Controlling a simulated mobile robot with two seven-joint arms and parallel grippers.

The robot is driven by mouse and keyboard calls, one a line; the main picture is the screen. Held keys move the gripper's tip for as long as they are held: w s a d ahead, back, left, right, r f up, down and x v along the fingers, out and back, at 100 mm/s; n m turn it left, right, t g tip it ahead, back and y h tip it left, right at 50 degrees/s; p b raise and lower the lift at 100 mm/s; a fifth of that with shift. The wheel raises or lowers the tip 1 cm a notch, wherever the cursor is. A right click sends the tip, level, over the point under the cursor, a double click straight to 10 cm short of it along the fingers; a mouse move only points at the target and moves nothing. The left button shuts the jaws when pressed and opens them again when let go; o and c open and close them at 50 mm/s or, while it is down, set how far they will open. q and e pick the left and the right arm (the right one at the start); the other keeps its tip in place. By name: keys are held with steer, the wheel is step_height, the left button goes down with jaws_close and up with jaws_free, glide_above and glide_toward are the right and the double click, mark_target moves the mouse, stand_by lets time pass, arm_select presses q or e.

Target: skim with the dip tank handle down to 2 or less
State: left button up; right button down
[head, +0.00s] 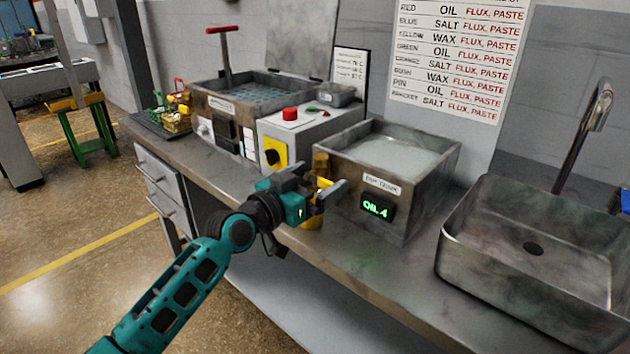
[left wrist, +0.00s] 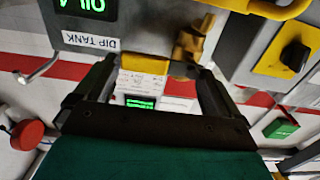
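The dip tank (head: 408,205) is a grey metal box on the bench, with pale liquid on top. Its green display (head: 376,206) reads OIL 4. A brass fitting (head: 320,163) is at the tank's left side, with yellow parts around it; it also shows in the left wrist view (left wrist: 190,47). A curved yellow bar (left wrist: 262,9) runs from it at that view's top edge. My left gripper (head: 316,184) is in front of the fitting, fingers apart, partly hiding the yellow parts. I cannot tell whether it touches them. My right gripper is out of view.
A grey control box (head: 310,125) with a red button and yellow switch stands left of the dip tank. Farther left is another tank (head: 250,95) with a red T-handle (head: 223,45). A metal sink (head: 540,260) is at right. A wall chart (head: 460,50) hangs behind.

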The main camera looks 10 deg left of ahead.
arm_select(q)
steer(key=c, duration=1.1)
